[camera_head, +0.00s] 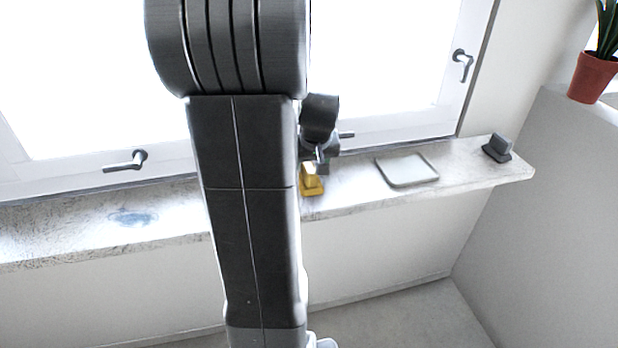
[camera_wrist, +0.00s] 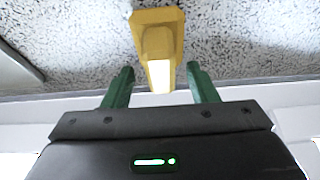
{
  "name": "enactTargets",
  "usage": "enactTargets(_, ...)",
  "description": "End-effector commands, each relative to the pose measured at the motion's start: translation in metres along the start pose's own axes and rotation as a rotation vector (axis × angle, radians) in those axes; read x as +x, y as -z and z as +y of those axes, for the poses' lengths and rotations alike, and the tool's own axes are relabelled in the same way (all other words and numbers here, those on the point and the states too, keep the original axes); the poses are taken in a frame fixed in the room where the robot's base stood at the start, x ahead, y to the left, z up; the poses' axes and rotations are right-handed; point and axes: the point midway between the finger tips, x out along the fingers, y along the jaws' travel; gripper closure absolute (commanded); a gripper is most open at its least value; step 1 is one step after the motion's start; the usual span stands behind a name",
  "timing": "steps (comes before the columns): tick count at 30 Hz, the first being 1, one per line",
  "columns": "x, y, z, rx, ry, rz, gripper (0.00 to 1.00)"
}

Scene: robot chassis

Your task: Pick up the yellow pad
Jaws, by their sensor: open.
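The yellow pad (camera_head: 312,186) sits on the window sill, just right of my arm in the head view. In the wrist view the yellow pad (camera_wrist: 157,45) has a flat base and a raised block that points toward my gripper. My gripper (camera_wrist: 161,74) is open, with its two green fingers apart. The raised block lies between the lines of the fingers, near their tips, and no contact is visible. In the head view my gripper is just above the pad and its fingers are too small to make out.
The speckled sill (camera_head: 360,200) runs below the windows. A pale square tray (camera_head: 407,170) lies right of the pad, and a dark grey block (camera_head: 497,148) stands near the sill's right end. Window handles (camera_head: 126,161) jut out above the sill. A potted plant (camera_head: 592,78) stands at the far right.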

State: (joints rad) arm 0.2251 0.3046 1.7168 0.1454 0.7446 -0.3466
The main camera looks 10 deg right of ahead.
Motion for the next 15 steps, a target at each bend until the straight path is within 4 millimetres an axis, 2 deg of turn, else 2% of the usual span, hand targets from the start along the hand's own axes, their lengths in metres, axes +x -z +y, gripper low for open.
enactTargets(1,0.008,-0.001,0.000,0.000,0.001,-0.004,0.47)
enactTargets(5,0.018,0.000,0.000,-0.001,0.000,-0.002,0.47)
enactTargets(13,0.019,0.000,0.000,-0.001,-0.001,0.000,0.47)
enactTargets(15,0.019,0.000,0.000,-0.001,-0.001,0.000,0.61)
